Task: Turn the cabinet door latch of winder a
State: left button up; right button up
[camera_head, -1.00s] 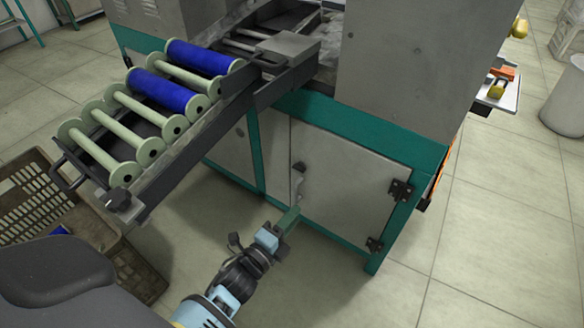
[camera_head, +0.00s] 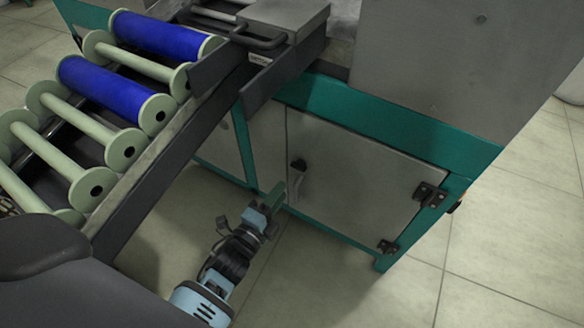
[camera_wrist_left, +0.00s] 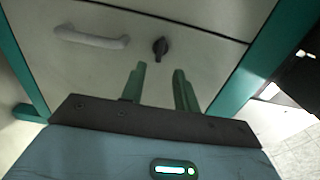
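The cabinet door (camera_head: 350,190) of the winder is closed, a grey panel in a green frame. My left gripper (camera_head: 277,194) is in front of the door near the handle. In the wrist view its green fingers (camera_wrist_left: 160,88) are apart and empty, with the latch ahead of them, not touched. My right gripper is not in view.
A dark rack with green-flanged rollers (camera_head: 60,145) and blue bobbins (camera_head: 105,90) juts out above and left of my left arm. Door hinges (camera_head: 430,195) are on the right side. The tiled floor (camera_head: 330,285) before the cabinet is clear.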

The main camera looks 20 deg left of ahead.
aim_at(300, 166)
pick_arm(q)
jog(key=w, duration=0.2)
jog(key=w+b, duration=0.1)
jog(key=w, duration=0.2)
jog(key=w+d+b, duration=0.1)
jog(key=w, duration=0.1)
jog(key=shift+w, duration=0.35)
jog(key=shift+c, duration=0.4)
grip_shut()
